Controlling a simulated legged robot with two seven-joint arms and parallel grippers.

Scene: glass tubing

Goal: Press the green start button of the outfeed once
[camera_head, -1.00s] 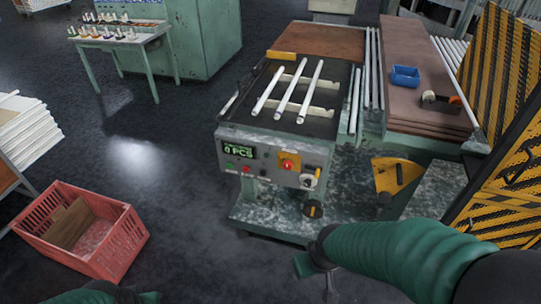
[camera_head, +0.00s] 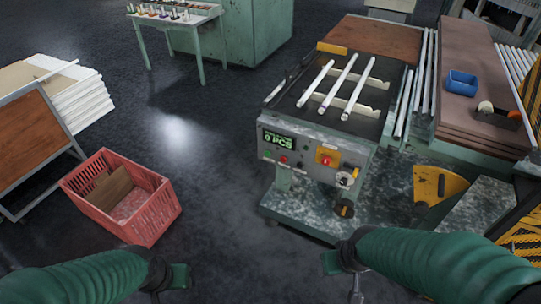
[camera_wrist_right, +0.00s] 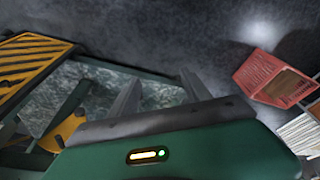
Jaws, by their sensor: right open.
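The outfeed's control panel (camera_head: 310,164) is on the front of the grey-green machine. A small green button (camera_head: 269,156) sits at the panel's left, below a display reading 0 PCS (camera_head: 279,140), with a red button (camera_head: 283,160) beside it. My right gripper (camera_head: 343,275) is low in front of the machine, apart from the panel. In the right wrist view my right gripper (camera_wrist_right: 160,92) has its two fingers apart with nothing between them. My left gripper (camera_head: 168,288) is at the bottom left, far from the panel; its fingers are unclear.
A larger red knob on a yellow plate (camera_head: 327,157) and a selector (camera_head: 346,179) are on the same panel. Three white tubes (camera_head: 340,86) lie on top. A red crate (camera_head: 125,197) stands on the floor left. A yellow bracket (camera_head: 437,186) is at right.

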